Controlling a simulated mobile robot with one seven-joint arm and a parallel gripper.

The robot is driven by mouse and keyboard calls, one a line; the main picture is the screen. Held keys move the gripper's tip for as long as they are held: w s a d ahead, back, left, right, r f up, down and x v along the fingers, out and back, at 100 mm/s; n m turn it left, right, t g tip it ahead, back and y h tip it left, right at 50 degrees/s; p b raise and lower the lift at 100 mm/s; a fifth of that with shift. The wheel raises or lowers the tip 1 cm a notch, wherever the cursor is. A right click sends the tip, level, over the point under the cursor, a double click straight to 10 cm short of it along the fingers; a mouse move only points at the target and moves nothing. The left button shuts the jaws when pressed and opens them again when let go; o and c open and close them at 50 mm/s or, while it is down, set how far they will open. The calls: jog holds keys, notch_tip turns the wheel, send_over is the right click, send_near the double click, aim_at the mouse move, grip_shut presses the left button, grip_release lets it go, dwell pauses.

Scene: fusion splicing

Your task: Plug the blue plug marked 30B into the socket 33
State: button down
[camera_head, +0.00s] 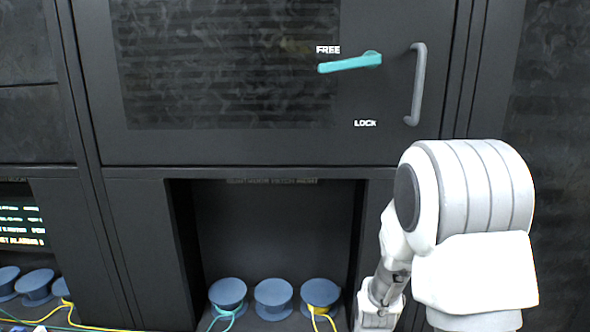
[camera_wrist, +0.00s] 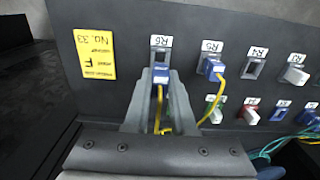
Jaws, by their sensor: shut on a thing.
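In the wrist view my gripper (camera_wrist: 161,88) is shut on a blue plug (camera_wrist: 161,74) with a yellow cable trailing back between the fingers. No 30B marking is readable on it. The plug's front is at the lower part of a socket opening (camera_wrist: 160,54) under the upside-down label R6; I cannot tell whether it is inserted. A yellow placard (camera_wrist: 95,54) reading No. 33 upside down is left of that socket. My gripper is hidden in the head view, where my white arm covers the lower right.
In the wrist view another blue plug (camera_wrist: 214,67) with a yellow cable sits at R5, close right of my gripper. R4's socket (camera_wrist: 253,68) looks empty. A white plug (camera_wrist: 295,75) and a lower row of plugs follow. In the head view, blue spools (camera_head: 274,295) stand in a recess.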

jog(key=shift+r+p, duration=0.3)
jog(key=shift+r, duration=0.3)
jog(key=shift+d, duration=0.1)
